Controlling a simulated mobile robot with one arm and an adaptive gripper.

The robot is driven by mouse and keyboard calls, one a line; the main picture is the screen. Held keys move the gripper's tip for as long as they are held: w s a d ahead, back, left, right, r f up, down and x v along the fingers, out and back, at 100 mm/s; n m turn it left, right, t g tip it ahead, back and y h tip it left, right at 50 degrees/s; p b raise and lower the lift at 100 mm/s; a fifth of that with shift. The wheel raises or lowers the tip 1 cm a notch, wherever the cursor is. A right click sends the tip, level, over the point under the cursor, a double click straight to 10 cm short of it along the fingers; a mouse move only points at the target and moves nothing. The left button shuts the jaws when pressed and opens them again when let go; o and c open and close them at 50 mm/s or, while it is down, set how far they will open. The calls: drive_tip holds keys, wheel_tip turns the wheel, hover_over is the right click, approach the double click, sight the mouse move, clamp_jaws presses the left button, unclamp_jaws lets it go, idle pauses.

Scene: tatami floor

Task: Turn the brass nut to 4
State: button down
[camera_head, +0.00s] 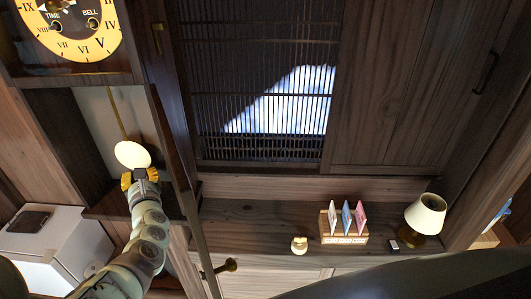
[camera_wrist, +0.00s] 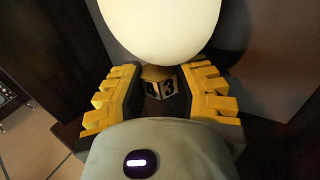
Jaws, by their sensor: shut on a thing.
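The brass nut (camera_wrist: 163,76) sits just below the pale round pendulum bob (camera_wrist: 160,28) in the wrist view. Two of its faces show the numbers 4 and 3, with 4 on the left and 3 on the right. My gripper (camera_wrist: 160,93) has its yellow ribbed fingers on both sides of the nut and is shut on it. In the head view the bob (camera_head: 132,154) hangs on a thin rod inside the wall clock's case, and my gripper (camera_head: 140,177) is right under it. The nut is hidden there.
The yellow clock dial (camera_head: 75,30) is above the case. The open case door (camera_head: 170,135) stands close to the right of my gripper. A shelf at right holds a small rack of cards (camera_head: 345,238) and a lamp (camera_head: 425,215). A white box (camera_head: 45,240) is at lower left.

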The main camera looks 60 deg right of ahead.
drive_tip(key=c, duration=0.6)
unclamp_jaws()
drive_tip(key=shift+c, duration=0.2)
drive_tip(key=v, duration=1.2)
